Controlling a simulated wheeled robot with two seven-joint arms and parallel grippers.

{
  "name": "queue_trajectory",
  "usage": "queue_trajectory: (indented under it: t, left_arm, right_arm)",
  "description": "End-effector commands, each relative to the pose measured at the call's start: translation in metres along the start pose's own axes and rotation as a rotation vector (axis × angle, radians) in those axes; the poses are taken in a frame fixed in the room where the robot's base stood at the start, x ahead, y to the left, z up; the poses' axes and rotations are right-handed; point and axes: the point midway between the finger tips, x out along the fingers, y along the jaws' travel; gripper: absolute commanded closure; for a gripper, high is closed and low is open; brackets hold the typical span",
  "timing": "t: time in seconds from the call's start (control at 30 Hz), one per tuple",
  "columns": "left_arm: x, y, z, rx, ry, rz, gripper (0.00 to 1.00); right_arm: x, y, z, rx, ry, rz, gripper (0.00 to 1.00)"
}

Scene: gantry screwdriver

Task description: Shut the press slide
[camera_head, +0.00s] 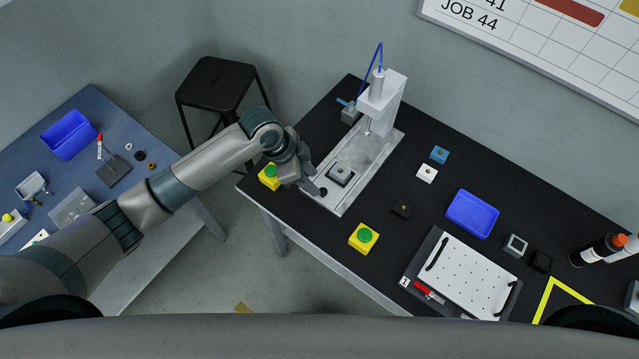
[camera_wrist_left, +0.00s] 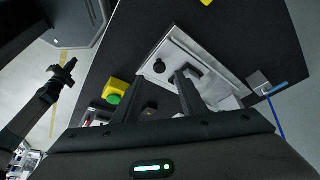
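The press (camera_head: 383,100) is a white gantry with a blue cable, standing on a long pale base plate (camera_head: 377,158) on the black table. A grey square fixture block (camera_head: 340,174) sits toward the front of the plate, out from under the press head. A round black knob (camera_head: 323,191) is at the plate's front end; it also shows in the left wrist view (camera_wrist_left: 160,66). My left gripper (camera_head: 312,188) is just left of the knob, low over the plate's front edge. Its two fingers (camera_wrist_left: 166,86) stand apart with nothing visible held. Whether they touch the plate is unclear.
Two yellow boxes with green buttons stand near the table's front edge, one beside my left gripper (camera_head: 269,177) and one to the right (camera_head: 363,238). Small blocks, a blue tray (camera_head: 472,214) and a white perforated board (camera_head: 466,274) lie further right. A black stool (camera_head: 215,85) stands behind.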

Motion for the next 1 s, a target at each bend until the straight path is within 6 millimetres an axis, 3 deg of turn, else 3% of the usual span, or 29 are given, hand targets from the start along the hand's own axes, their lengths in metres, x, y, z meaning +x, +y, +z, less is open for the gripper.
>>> queue_trajectory:
  t: [0.2, 0.4, 0.8, 0.83, 1.0]
  left_arm:
    - [0.035, 0.001, -0.001, -0.001, 0.000, 0.003, 0.62]
    - [0.053, 0.000, -0.001, -0.001, 0.000, 0.002, 0.62]
    - [0.059, 0.000, 0.000, 0.000, 0.000, 0.001, 0.62]
    - [0.059, 0.000, 0.000, 0.000, 0.000, 0.001, 0.64]
    - [0.059, 0.000, 0.000, 0.000, 0.000, 0.001, 1.00]
  right_arm:
    - [-0.011, 0.000, -0.001, 0.000, 0.000, 0.000, 1.00]
    - [-0.014, 0.002, -0.001, -0.001, 0.000, 0.002, 1.00]
    - [-0.015, 0.007, 0.000, -0.003, -0.001, 0.007, 1.00]
    - [-0.015, 0.007, 0.000, -0.003, -0.001, 0.007, 1.00]
    - [-0.015, 0.007, 0.000, -0.003, -0.001, 0.006, 1.00]
